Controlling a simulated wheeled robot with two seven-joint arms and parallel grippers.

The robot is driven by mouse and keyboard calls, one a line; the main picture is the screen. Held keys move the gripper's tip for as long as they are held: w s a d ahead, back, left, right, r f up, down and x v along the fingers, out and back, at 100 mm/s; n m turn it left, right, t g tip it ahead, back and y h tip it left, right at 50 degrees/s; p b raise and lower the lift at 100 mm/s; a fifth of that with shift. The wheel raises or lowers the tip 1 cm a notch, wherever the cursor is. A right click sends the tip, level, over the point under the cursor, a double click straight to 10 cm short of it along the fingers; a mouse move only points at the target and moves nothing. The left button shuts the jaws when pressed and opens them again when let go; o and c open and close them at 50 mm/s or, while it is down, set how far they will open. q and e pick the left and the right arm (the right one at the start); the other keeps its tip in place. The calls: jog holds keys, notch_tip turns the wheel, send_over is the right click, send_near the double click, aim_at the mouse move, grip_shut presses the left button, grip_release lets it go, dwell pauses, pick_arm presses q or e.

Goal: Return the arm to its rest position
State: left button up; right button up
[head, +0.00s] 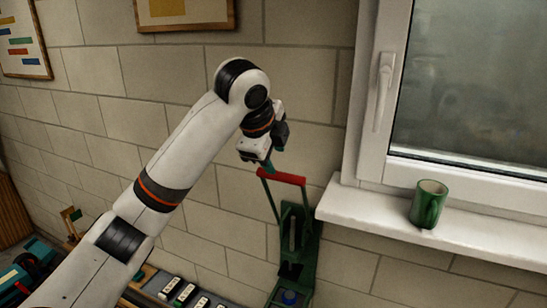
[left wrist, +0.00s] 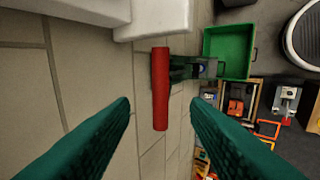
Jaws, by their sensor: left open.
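My left arm reaches up from the lower left in the head view. Its left gripper (head: 264,163) is close to the red handle (head: 283,177) of a green lever device (head: 296,236). In the left wrist view, the two teal fingers of the left gripper (left wrist: 159,103) are spread wide and hold nothing. The red handle (left wrist: 160,88) shows upright between and beyond the fingertips, seemingly apart from them. The green device lies behind it, partly hidden. My right gripper is not in view.
A white window sill (head: 400,228) with a green mug (head: 428,204) juts out right of the device. A brick wall (head: 110,100) stands behind the arm. A green bin (left wrist: 228,50) and several small items (left wrist: 240,105) show in the left wrist view.

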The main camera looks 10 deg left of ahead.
pick_arm(q)
jog(key=s+d+f+n+g+h, duration=0.1)
jog(key=s+f+n, duration=0.4)
jog(key=f, duration=1)
jog(key=s+d+f+n+g+h, duration=0.1)
jog(key=s+f+n, duration=0.2)
jog(key=s+f, duration=0.75)
jog(key=s+a+f+n+y, duration=0.1)
jog(key=s+a+f+n, duration=0.2)
jog(key=s+f, duration=0.3)
jog(key=s+a+f+n+g+y, duration=0.1)
jog(key=s+a+f+n, duration=0.25)
jog(key=s, duration=0.35)
jog(key=s+a+f+n+y, duration=0.1)
jog(key=s+a+f+n, duration=0.3)
jog(key=s, duration=0.3)
notch_tip(320, 180, down, 34)
jog(key=s+d+g+b, duration=0.1)
jog(key=s+b, duration=0.1)
jog(key=b, duration=0.4)
jog(key=s+a+f+g+b, duration=0.1)
jog(key=s+a+f+b, duration=0.2)
jog(key=s+f, duration=1.2)
notch_tip(320, 180, down, 4)
jog(key=shift+s+f+m+g+b, duration=0.15)
jog(key=shift+s+m+g+b, duration=0.15)
jog(key=shift+b, duration=0.35)
